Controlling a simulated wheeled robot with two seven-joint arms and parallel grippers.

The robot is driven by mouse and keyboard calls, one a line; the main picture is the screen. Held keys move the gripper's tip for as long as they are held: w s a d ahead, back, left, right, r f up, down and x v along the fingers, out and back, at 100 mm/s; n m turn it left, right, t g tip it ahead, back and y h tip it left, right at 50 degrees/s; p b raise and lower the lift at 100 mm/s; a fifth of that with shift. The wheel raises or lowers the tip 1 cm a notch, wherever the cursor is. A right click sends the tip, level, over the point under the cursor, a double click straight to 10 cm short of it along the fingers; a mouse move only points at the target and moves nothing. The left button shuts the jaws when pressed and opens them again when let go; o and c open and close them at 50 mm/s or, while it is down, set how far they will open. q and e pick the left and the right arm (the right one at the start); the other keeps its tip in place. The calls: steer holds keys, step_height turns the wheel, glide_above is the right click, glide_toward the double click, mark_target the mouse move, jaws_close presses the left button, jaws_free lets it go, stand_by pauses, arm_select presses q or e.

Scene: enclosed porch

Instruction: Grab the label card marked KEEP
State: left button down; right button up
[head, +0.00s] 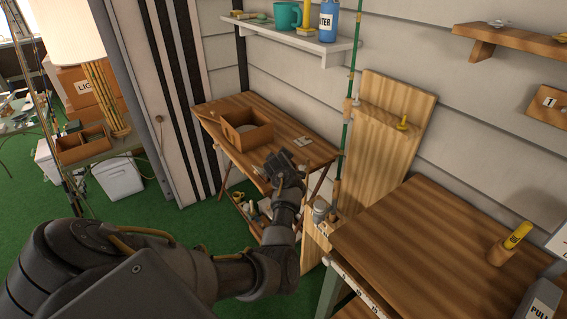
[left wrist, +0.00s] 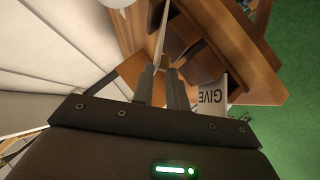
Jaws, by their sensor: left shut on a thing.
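My left gripper (head: 284,166) is over the front edge of the small wooden table. In the left wrist view its two fingers (left wrist: 163,72) are closed together on a thin pale card (left wrist: 161,34), seen edge-on. Its print cannot be read from this angle, so I cannot tell whether it says KEEP. A white card marked GIVE (left wrist: 211,94) shows just right of the fingers in the left wrist view. A small pale card-like item (head: 302,141) lies on the table beyond my gripper; its print is too small to read. My right gripper is not in view.
An open wooden box (head: 246,131) stands on the small table (head: 210,106), left of my gripper. A tall wooden board (head: 385,150) leans at the wall to the right. A larger wooden bench (head: 420,245) fills the lower right. A shelf (head: 290,40) hangs above.

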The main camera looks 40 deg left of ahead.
arm_select(q)
steer(key=shift+r, duration=0.1)
steer(key=shift+w+r, duration=0.1)
steer(key=shift+r, duration=0.25)
step_height(320, 180, up, 2)
steer(key=shift+r+b, duration=0.15)
steer(key=shift+b, duration=0.15)
steer(key=s+d+r+p, duration=0.2)
steer(key=s+r+p, duration=0.2)
steer(key=s+r, duration=0.5)
steer(key=s, duration=0.5)
steer(key=shift+d+r+p, duration=0.15)
steer(key=shift+r+p, duration=0.15)
steer(key=shift+r, duration=0.1)
